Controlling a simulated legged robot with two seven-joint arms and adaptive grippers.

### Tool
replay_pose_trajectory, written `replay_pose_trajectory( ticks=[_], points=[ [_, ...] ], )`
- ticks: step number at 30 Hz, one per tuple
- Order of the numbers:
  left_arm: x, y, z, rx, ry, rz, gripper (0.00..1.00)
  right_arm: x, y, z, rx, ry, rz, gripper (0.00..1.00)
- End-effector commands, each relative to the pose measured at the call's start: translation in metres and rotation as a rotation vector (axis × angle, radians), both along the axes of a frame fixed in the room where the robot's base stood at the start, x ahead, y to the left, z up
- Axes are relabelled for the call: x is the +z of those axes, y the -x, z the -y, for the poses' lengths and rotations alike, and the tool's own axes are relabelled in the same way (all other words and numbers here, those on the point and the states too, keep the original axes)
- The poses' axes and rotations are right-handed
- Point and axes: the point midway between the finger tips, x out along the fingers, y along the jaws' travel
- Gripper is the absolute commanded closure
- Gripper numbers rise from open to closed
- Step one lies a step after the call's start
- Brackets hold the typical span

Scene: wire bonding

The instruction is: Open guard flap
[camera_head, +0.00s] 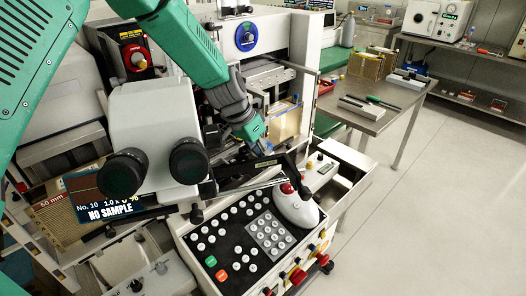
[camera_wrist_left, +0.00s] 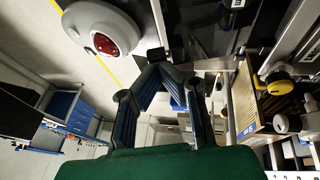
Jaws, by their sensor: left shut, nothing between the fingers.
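The wire bonding machine (camera_head: 268,77) fills the middle of the head view. A tan, framed panel (camera_head: 286,124) on its front right looks like the guard flap, but I cannot tell this for sure or how far it stands open. My left gripper (camera_head: 262,143) reaches down from the upper left, just left of and below this panel; contact cannot be made out. In the left wrist view its fingers (camera_wrist_left: 157,72) meet at the tips with nothing between them. The left arm and the microscope hide part of the machine's front. My right gripper is in neither view.
The white microscope head (camera_head: 152,125) with dark eyepieces stands close on the left. A keypad console (camera_head: 235,240) and a white mouse-shaped control (camera_head: 296,208) lie below the gripper. A side table (camera_head: 380,116) stands at the right, with clear floor (camera_head: 450,200) beyond.

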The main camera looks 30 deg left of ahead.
Motion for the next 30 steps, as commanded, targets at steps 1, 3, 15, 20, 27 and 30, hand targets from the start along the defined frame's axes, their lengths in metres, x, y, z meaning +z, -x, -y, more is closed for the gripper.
replay_pose_trajectory(
  ticks=[1, 3, 15, 20, 27, 30],
  points=[
    [0.000, 0.000, 0.000, 0.000, 0.000, 0.000, 1.00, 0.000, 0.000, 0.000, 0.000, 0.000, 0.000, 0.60],
    [0.000, 0.000, 0.001, -0.001, -0.009, 0.002, 1.00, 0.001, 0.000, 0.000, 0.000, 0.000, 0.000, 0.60],
    [-0.014, 0.003, 0.008, -0.001, -0.159, 0.055, 1.00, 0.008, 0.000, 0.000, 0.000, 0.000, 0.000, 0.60],
    [-0.014, 0.003, 0.008, 0.000, -0.157, 0.055, 1.00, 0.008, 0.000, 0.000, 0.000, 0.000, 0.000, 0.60],
    [-0.010, 0.002, 0.008, 0.000, -0.157, 0.055, 1.00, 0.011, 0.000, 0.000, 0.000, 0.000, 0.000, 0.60],
    [-0.005, 0.002, 0.008, 0.001, -0.157, 0.055, 1.00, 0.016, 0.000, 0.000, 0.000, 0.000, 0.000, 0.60]
  ],
)
